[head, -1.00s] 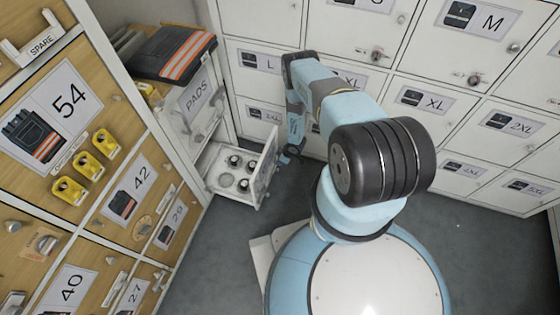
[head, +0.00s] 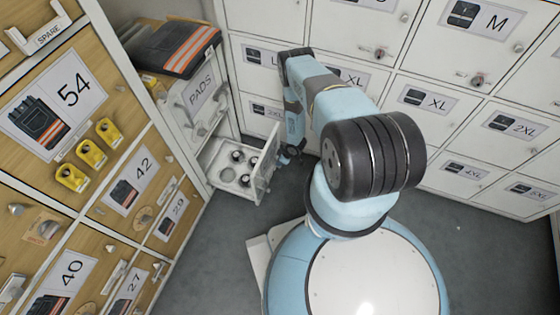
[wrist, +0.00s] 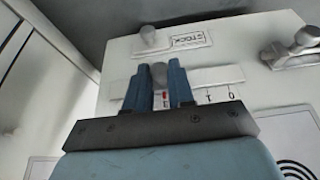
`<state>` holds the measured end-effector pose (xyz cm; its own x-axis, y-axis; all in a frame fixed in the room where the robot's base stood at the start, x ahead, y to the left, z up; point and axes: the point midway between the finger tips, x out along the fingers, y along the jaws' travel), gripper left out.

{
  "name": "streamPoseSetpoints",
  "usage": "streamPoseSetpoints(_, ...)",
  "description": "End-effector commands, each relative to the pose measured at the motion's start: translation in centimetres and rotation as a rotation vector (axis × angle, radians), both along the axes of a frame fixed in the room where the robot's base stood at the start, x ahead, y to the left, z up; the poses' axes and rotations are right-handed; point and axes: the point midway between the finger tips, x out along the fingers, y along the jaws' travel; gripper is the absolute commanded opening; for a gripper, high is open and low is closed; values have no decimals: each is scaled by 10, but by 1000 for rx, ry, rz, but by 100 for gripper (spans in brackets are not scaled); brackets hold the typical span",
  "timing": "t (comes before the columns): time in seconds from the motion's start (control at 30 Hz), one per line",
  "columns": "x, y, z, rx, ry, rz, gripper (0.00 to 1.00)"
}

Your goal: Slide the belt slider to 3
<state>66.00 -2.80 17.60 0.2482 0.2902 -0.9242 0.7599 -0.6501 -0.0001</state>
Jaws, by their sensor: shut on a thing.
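The belt slider's grey round knob (wrist: 159,72) stands between the two blue fingers of my gripper (wrist: 159,88) in the wrist view. The fingers are shut on it. The knob sits on a pale strip on a white panel (wrist: 205,60), with a small red mark below it. Tick marks and characters that look like 1 and 0 show to the right of the fingers; the rest of the scale is hidden by my gripper. In the head view my gripper (head: 284,157) is small and low at the outer face of the open drawer's front (head: 265,163).
A knob with a STOCK label (wrist: 190,40) lies above the slider, and a metal latch (wrist: 292,48) is at the right. The open drawer (head: 213,172) holds several round items. Lockers (head: 435,60) stand behind, and a wooden cabinet (head: 125,155) stands at the left.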

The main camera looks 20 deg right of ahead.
Motion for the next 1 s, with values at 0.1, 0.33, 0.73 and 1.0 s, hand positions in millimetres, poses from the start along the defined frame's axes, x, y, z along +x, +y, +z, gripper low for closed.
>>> streamPoseSetpoints(0.1, 0, 0, 0, 0, 0, -1, 30)
streamPoseSetpoints(0.33, 0, -1, 0, 0, 0, -1, 49)
streamPoseSetpoints(0.73, -3, -5, 12, 0, 1, -2, 49)
streamPoseSetpoints(1.0, -13, -18, 54, 0, 0, -3, 49)
